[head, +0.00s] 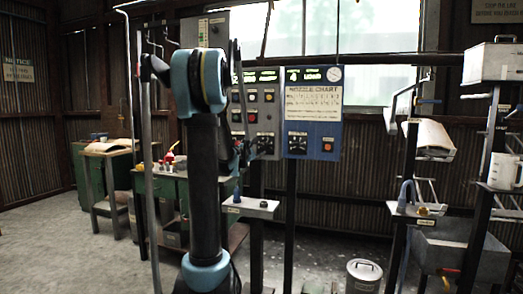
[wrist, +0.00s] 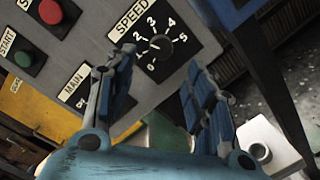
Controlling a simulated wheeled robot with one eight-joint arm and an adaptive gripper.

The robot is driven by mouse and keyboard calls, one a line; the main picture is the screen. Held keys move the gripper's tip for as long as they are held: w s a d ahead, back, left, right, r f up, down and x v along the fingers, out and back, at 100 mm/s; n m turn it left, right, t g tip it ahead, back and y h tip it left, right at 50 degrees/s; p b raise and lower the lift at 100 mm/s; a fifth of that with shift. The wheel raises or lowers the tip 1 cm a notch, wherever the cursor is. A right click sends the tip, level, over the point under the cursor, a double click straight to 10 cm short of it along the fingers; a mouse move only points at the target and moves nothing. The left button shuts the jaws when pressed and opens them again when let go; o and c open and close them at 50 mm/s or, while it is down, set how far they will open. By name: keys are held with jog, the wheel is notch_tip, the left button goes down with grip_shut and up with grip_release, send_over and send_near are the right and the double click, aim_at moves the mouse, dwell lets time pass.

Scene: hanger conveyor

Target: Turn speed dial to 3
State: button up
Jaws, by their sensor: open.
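The speed dial (wrist: 161,46) is a round black knob on a grey panel, under a SPEED label, with numbers 0 to 5 around it. Its pale pointer mark seems to lie toward the low numbers on the left; the exact setting is too small to tell. In the head view the dial (head: 265,144) shows at the grey panel's lower right. My gripper (wrist: 160,66) is open and empty, its fingertips short of the dial and to either side of it, apart from the knob as far as I can see. In the head view my arm mostly hides the gripper.
Green START (wrist: 24,58) and red (wrist: 50,11) buttons are left of the dial, with a MAIN label (wrist: 75,84) below it. A blue nozzle chart panel (head: 313,112) stands close on the right. A small shelf (head: 250,207) sticks out below the panels.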

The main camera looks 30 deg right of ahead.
aim_at(263, 146)
jog(key=x, duration=0.7)
jog(key=shift+w+d, duration=0.15)
jog(key=shift+c, duration=0.3)
jog(key=c, duration=1)
